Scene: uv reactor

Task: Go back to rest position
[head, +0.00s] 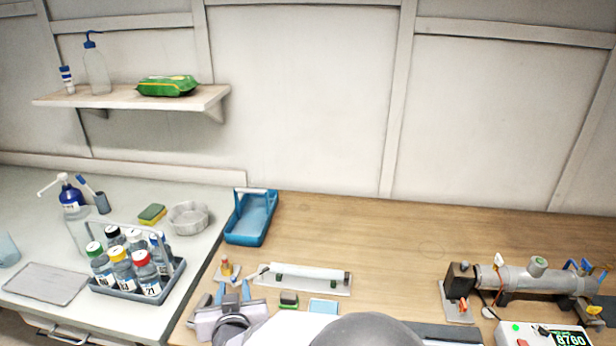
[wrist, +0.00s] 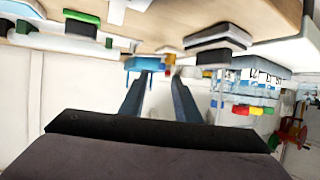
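My gripper (head: 233,289) is low in the head view, over the left part of the wooden bench, with its two blue fingers pointing away toward the back. In the wrist view my gripper (wrist: 160,75) shows its two dark fingers apart, with nothing held between them. The wrist picture is upside down, with the bench along the top. The metal cylinder reactor (head: 520,281) lies at the right of the bench, far from my gripper. A white tube (head: 310,274) lies in a holder just right of the fingers.
A blue tray (head: 231,236) stands behind the fingers, and a small amber-topped item (head: 227,268) is close to them. A bottle caddy (head: 122,293) sits on the left counter. A controller (head: 540,336) reads 8760. The bench's back middle is clear.

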